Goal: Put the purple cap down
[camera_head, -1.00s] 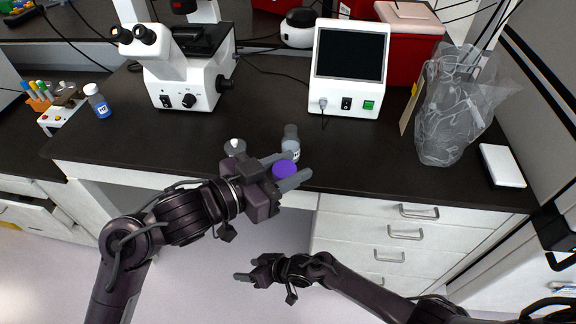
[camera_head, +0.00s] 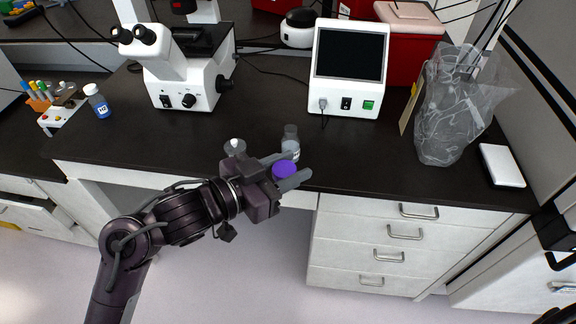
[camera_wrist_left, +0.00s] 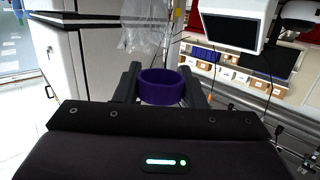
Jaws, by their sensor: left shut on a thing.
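The purple cap (camera_head: 284,170) is between the fingers of my left gripper (camera_head: 292,172), near the front edge of the black bench. The left gripper is shut on it. The cap also shows in the left wrist view (camera_wrist_left: 161,86), between the two dark fingers (camera_wrist_left: 158,84). A clear bottle with a white label (camera_head: 290,146) stands on the bench just behind the gripper. My right gripper is out of view.
A white microscope (camera_head: 190,80) stands at the back left, and a white device with a dark screen (camera_head: 348,70) at the back middle. A clear bag (camera_head: 448,110) and white box (camera_head: 502,165) are at the right. The bench (camera_head: 380,160) is bare right of the clear bottle.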

